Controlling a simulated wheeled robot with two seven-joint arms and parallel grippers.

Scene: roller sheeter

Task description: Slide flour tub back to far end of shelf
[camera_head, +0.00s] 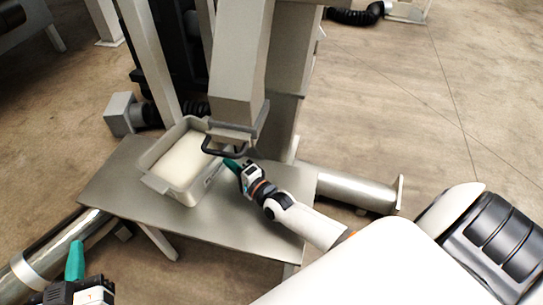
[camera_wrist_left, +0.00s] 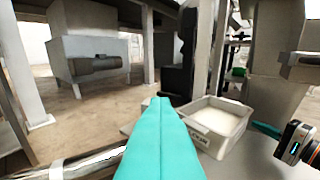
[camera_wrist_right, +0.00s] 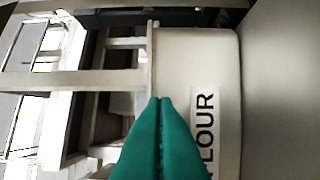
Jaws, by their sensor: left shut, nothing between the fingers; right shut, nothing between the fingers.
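The flour tub (camera_head: 166,187), a pale open box of white flour, stands upright on the grey metal shelf (camera_head: 235,222), towards its far left part. In the left wrist view the tub (camera_wrist_left: 207,146) shows a label on its near wall. My right gripper (camera_head: 232,165) is shut and empty, just right of the tub. In the right wrist view its teal fingers (camera_wrist_right: 160,105) overlap the tub wall (camera_wrist_right: 190,60) beside the FLOUR label; I cannot tell if they touch. My left gripper (camera_head: 75,262) is shut and empty, left of the shelf's near part, away from the tub.
A grey machine chute (camera_head: 240,60) with a dark handle (camera_head: 228,147) hangs close above the tub's right side. A grey upright post (camera_head: 150,50) stands behind the tub. A metal pipe (camera_head: 350,188) lies right of the shelf. The shelf's near part is clear.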

